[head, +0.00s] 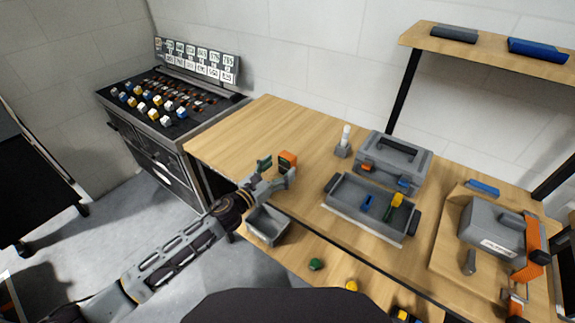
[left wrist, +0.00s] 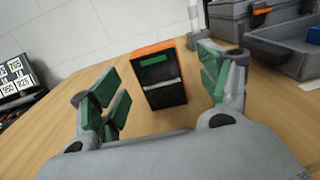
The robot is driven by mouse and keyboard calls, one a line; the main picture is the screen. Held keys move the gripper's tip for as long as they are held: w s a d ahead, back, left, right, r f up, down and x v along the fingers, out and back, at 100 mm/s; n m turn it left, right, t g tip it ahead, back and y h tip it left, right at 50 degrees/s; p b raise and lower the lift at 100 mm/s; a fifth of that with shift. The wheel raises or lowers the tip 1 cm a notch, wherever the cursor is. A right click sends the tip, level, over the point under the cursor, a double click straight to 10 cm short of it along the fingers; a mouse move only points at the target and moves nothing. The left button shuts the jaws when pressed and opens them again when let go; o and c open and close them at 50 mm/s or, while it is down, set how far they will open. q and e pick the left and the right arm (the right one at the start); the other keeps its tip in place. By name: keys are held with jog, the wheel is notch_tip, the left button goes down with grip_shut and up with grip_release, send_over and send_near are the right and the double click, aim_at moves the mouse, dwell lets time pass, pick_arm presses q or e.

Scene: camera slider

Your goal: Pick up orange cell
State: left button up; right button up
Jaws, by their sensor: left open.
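The orange cell (head: 288,158) stands on the wooden table, near its left part. In the left wrist view the cell (left wrist: 161,80) has an orange top and edges, a black face, a green label and a pale stripe. My left gripper (head: 277,171) is open beside the cell on its near side. In the left wrist view the green-padded fingers of the left gripper (left wrist: 162,92) are spread, with the cell upright ahead between them. No contact shows. My right gripper is not in view.
A grey bin (head: 268,226) sits just below the left gripper. A grey tray (head: 368,213) with blue and yellow pieces, a grey toolbox (head: 392,160) and a white-topped holder (head: 343,145) stand to the right. The table's far left is clear.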

aim_at(284, 163)
pick_arm(q)
jog(key=shift+w+d+r, duration=0.1)
jog(key=shift+w+d, duration=0.1)
jog(key=shift+w, duration=0.1)
jog(key=shift+x, duration=1.6)
jog(key=shift+w+d+r+p, duration=0.1)
jog(key=shift+w+p, duration=0.2)
jog(key=shift+w+d, duration=0.2)
jog(key=shift+w, duration=0.05)
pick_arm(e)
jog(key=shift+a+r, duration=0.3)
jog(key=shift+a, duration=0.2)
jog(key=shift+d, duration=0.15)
pick_arm(q)
jog(key=shift+c, duration=0.4)
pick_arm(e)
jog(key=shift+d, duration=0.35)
pick_arm(q)
jog(key=c, duration=1.5)
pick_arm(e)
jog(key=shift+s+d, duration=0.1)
